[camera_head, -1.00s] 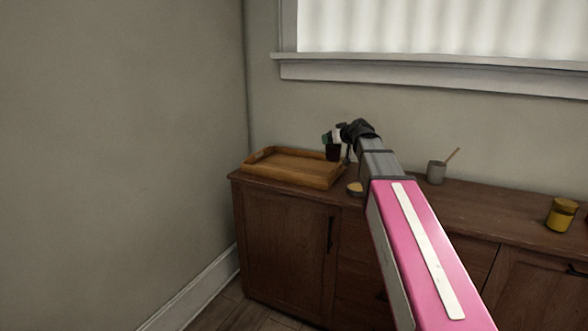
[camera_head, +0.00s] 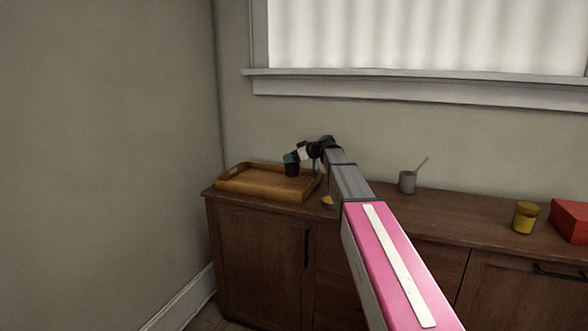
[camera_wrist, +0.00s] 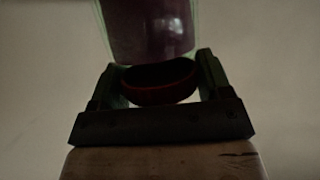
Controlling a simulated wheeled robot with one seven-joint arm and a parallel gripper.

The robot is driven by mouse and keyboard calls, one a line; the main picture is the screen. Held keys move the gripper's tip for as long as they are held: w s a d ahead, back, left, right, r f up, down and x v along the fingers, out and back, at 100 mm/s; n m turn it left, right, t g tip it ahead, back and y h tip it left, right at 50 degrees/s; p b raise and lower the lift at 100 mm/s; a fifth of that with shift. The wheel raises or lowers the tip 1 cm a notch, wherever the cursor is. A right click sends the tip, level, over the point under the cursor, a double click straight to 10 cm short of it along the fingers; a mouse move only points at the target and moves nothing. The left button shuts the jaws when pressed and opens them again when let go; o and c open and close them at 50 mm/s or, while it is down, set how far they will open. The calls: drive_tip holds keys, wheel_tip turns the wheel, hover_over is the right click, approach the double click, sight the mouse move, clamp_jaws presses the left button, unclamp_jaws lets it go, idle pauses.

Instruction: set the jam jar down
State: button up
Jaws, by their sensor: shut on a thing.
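The jam jar (camera_head: 291,170) is dark purple and held upright or nearly so over the right part of the wooden tray (camera_head: 258,186). In the head view I cannot tell whether its base touches the tray. My gripper (camera_head: 292,157) is shut on the jar from above. In the wrist view, the dark red-rimmed lid (camera_wrist: 155,92) sits between the two fingers of my gripper (camera_wrist: 158,80), with the purple glass body (camera_wrist: 150,32) beyond it.
The tray stands at the left end of a brown sideboard (camera_head: 450,215). A small round yellowish thing (camera_head: 327,202) lies beside it, partly behind my arm. Farther right are a grey cup with a stick (camera_head: 407,183), a yellow jar (camera_head: 526,218) and a red box (camera_head: 570,221).

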sight(295, 166)
drive_tip(key=shift+w+d+f, duration=0.25)
drive_tip(key=shift+w+f, duration=0.1)
drive_tip(key=shift+w, duration=0.15)
drive_tip(key=shift+w+d+f, duration=0.25)
drive_tip(key=shift+w+f, duration=0.05)
drive_tip(key=shift+w, duration=0.15)
drive_tip(key=shift+f, duration=2)
drive_tip(key=o, duration=1.5)
drive_tip(key=shift+f, duration=0.1)
drive_tip(key=v, duration=1.2)
